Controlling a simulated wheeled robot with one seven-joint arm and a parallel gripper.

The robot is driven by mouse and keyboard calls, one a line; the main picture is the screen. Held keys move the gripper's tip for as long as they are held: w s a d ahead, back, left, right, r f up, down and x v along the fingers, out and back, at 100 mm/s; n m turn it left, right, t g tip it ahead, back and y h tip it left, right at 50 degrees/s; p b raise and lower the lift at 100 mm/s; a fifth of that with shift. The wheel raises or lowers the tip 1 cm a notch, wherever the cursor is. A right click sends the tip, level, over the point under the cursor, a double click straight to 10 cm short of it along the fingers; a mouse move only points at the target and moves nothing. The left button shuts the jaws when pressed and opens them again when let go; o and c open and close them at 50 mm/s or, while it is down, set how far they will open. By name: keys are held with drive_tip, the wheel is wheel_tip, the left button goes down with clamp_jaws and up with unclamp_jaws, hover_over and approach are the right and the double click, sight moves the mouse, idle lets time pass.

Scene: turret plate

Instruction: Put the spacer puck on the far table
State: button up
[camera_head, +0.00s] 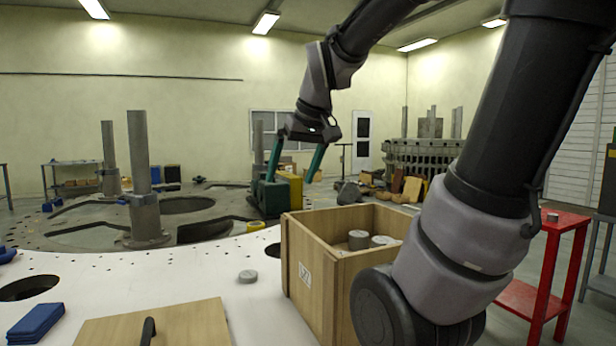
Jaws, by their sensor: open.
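A grey spacer puck (247,276) lies flat on the white plate (200,262), left of a wooden crate (312,268). More grey pucks (358,240) sit inside the crate; its floor is mostly hidden. Another small puck (552,217) is on the red table (570,222) at the right. A blue-framed table (74,164) stands far back at the left with small items on it; I cannot tell which table is the far one. My gripper (291,177) is open, with teal fingers spread and pointing down, high above the plate behind the crate. Nothing shows between the fingers.
The plate has round holes (28,288). Grey posts (142,180) rise at the left. A dark green and yellow unit (270,197) stands behind the crate. My arm hides the crate's right side.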

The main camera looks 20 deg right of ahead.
drive_tip(key=s+m+t, duration=0.1)
drive_tip(key=s+m, duration=0.3)
drive_tip(key=s, duration=0.3)
drive_tip(key=shift+s+d+m+t, duration=0.2)
drive_tip(key=shift+d+m+t, duration=0.05)
drive_tip(key=shift+m+t, duration=0.05)
